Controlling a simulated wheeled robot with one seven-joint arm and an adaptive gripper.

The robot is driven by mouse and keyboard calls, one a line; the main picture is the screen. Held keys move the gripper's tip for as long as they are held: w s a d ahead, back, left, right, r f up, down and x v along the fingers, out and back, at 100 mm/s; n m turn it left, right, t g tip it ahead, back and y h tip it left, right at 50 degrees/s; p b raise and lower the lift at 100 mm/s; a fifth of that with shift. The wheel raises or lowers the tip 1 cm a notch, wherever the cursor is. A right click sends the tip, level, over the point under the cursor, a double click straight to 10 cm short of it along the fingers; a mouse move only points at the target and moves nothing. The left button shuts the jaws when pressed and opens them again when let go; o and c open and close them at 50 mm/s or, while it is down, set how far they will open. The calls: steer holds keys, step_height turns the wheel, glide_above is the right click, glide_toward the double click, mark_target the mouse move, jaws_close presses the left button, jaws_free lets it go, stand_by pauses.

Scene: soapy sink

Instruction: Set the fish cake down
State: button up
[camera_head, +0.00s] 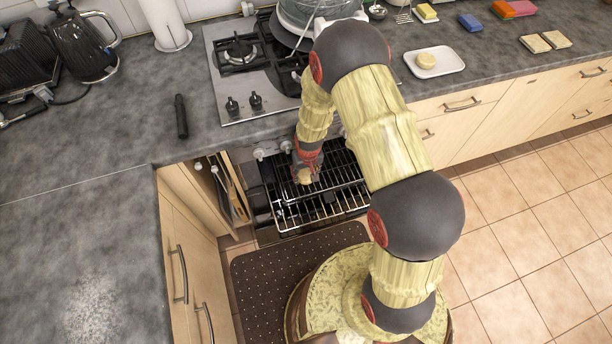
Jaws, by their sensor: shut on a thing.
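My gripper (307,172) is low over the wire rack (335,198) of the open oven, below the stove. It is shut on a small pale tan piece, the fish cake (305,177). The fish cake is at or just above the rack bars; I cannot tell whether it touches them. The gripper fingers are small and partly hidden by the wrist. A similar round tan piece (426,61) lies on a white tray (447,66) on the counter at the right.
The stove (245,80) with a large pot stands above the oven. A kettle (82,45), toaster and paper roll stand at the left. Sponges (470,22) lie at the back right. A dark mat (270,262) covers the floor.

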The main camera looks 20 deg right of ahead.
mark_target(307, 178)
steer(key=shift+f, duration=0.4)
steer(key=shift+f, duration=0.15)
steer(key=o, duration=1.3)
steer(key=shift+c, duration=0.2)
step_height(307, 178, up, 12)
steer(key=s+p, duration=0.1)
steer(key=p, duration=0.3)
steer(key=shift+s, duration=0.2)
